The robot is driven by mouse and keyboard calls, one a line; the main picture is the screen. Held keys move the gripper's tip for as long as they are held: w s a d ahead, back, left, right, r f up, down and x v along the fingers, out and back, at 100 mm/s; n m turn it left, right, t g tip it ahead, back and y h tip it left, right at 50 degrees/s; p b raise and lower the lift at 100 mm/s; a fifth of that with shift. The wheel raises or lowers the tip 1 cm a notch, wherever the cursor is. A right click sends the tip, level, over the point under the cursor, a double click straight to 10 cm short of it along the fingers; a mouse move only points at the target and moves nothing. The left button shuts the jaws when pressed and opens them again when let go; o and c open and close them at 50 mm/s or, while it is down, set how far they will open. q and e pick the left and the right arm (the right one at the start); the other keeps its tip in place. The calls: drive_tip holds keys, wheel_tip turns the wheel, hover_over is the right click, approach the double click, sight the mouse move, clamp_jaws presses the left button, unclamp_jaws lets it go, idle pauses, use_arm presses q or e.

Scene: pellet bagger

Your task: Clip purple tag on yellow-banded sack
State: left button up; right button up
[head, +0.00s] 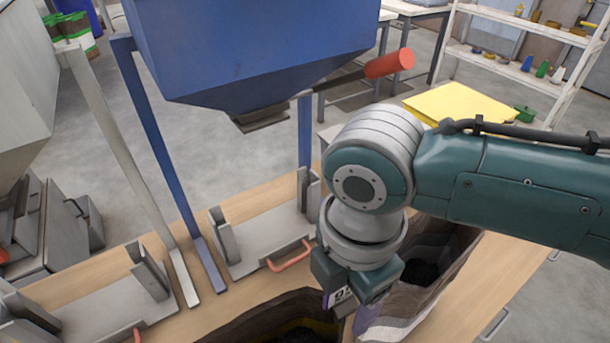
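An open sack (262,318) with dark contents stands at the bottom edge, cut off by the frame. A dull yellow band shows inside its mouth. A second open sack (440,285), pale outside with dark contents, stands right of it. My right gripper (352,308) points down between the two sack mouths, over their near rims. A purple patch (367,318) shows just below the gripper, against the pale sack; it looks like the purple tag, but its outline is unclear. The fingertips are mostly hidden, so their opening cannot be judged. My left gripper is out of view.
A blue hopper (250,50) with a red-handled lever (390,64) hangs over the wooden table (250,200). Metal clamp fixtures with red handles (290,256) stand on the table's left part. A yellow panel (460,103) and a white shelf (525,75) are behind.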

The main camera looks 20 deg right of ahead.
drive_tip(key=shift+o, duration=0.3)
drive_tip(key=shift+r, duration=0.1)
drive_tip(key=shift+r, duration=0.15)
wheel_tip(320, 180, up, 10)
drive_tip(key=shift+f, duration=0.2)
